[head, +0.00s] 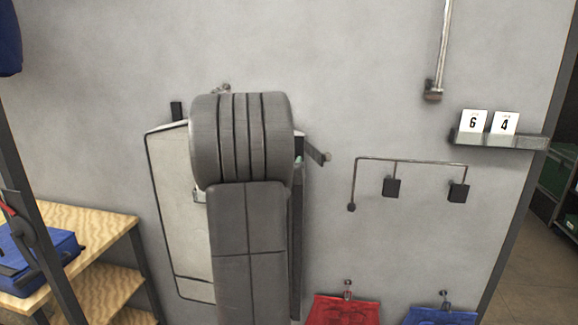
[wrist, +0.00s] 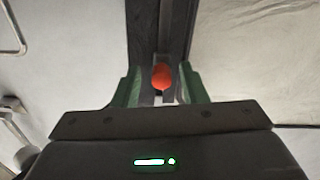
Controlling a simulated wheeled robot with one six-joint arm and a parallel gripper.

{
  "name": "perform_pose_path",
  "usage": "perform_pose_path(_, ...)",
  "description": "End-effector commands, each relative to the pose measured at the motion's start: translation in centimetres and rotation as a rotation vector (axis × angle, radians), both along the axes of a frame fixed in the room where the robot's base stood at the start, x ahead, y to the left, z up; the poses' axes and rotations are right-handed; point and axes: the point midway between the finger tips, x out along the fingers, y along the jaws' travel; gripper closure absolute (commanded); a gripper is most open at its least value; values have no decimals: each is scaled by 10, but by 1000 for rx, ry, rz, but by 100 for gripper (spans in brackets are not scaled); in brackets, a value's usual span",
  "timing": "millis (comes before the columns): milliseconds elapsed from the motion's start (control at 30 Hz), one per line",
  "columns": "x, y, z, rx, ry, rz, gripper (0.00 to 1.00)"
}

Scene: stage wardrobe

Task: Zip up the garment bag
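The garment bag (head: 172,210) is a pale cream bag with dark edging, hanging flat against the grey wall in the head view. My arm covers its middle and right part. In the wrist view its cream cloth (wrist: 260,60) fills the right side, beside a dark zip strip (wrist: 143,30) running up the picture. An orange zip pull (wrist: 161,77) shows between the green fingertips of my gripper (wrist: 161,88). The fingers are apart, with a gap on each side of the pull. The head view hides the pull and most of my gripper behind my arm.
A wall rail with dark blocks (head: 393,187) and a small shelf (head: 500,140) with cards 6 and 4 are right of the bag. Red (head: 343,311) and blue (head: 440,316) items hang below. A wooden shelf unit (head: 105,222) with a blue case (head: 40,262) stands left.

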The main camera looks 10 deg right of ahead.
Motion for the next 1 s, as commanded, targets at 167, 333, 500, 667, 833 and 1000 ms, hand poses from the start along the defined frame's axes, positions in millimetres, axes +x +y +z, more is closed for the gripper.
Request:
perform_pose_path(167, 0, 0, -2, 2, 4, 0, 61)
perform_pose_path(333, -4, 2, -3, 3, 5, 1, 61)
perform_pose_path(500, -23, 9, -4, 4, 5, 3, 61)
perform_pose_path(667, -53, 19, -4, 3, 3, 3, 61)
perform_pose_path(833, -85, 30, -4, 3, 4, 2, 61)
perform_pose_path(1000, -111, 38, -3, 2, 3, 3, 61)
